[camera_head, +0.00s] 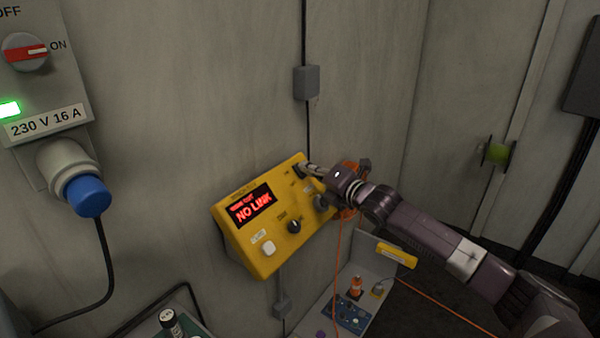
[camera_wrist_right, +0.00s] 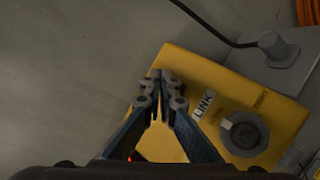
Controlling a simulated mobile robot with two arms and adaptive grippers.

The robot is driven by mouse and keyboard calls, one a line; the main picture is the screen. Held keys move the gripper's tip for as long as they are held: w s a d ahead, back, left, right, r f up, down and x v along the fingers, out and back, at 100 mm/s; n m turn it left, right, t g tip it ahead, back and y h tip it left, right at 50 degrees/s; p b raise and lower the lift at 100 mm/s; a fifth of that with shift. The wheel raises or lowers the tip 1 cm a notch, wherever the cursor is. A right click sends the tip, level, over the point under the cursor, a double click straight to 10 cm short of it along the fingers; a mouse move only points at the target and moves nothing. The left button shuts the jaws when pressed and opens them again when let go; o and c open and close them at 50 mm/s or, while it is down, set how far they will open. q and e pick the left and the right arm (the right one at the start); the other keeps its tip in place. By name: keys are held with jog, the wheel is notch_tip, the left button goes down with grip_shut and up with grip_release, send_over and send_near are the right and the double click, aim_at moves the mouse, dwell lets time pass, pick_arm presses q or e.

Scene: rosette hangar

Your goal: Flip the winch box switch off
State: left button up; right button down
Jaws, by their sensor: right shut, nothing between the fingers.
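The yellow winch box (camera_head: 285,248) is on the wall, with a red display (camera_head: 250,206) reading "NO LINK". It also shows in the wrist view (camera_wrist_right: 215,75). My right gripper (camera_head: 306,168) is shut and empty, its tips at the upper right part of the box face. In the wrist view its fingertips (camera_wrist_right: 160,82) meet over the yellow face; I cannot tell whether they touch it. The switch is not clearly visible; the gripper covers that area. A dark knob (camera_head: 294,227) and a white button (camera_head: 268,249) are lower on the face. My left gripper is not in view.
An orange cable (camera_head: 338,255) hangs below the box. A grey power unit with a red switch (camera_head: 25,52) and blue plug (camera_head: 88,195) is at left.

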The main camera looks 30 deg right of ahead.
jog(key=shift+a+f, duration=0.15)
jog(key=shift+f, duration=0.5)
dwell(1.0)
jog(key=shift+r+p, duration=0.25)
jog(key=shift+p, duration=0.1)
jog(key=shift+r, duration=0.15)
jog(key=shift+s+r+p, duration=0.1)
jog(key=shift+r+p, duration=0.15)
jog(key=shift+p, duration=0.05)
jog(key=r, duration=0.1)
jog(key=s+d+r+p, duration=0.1)
jog(key=s+r+p, duration=0.1)
jog(key=shift+s+d+r, duration=0.2)
jog(key=shift+s+r, duration=0.05)
jog(key=shift+r, duration=0.05)
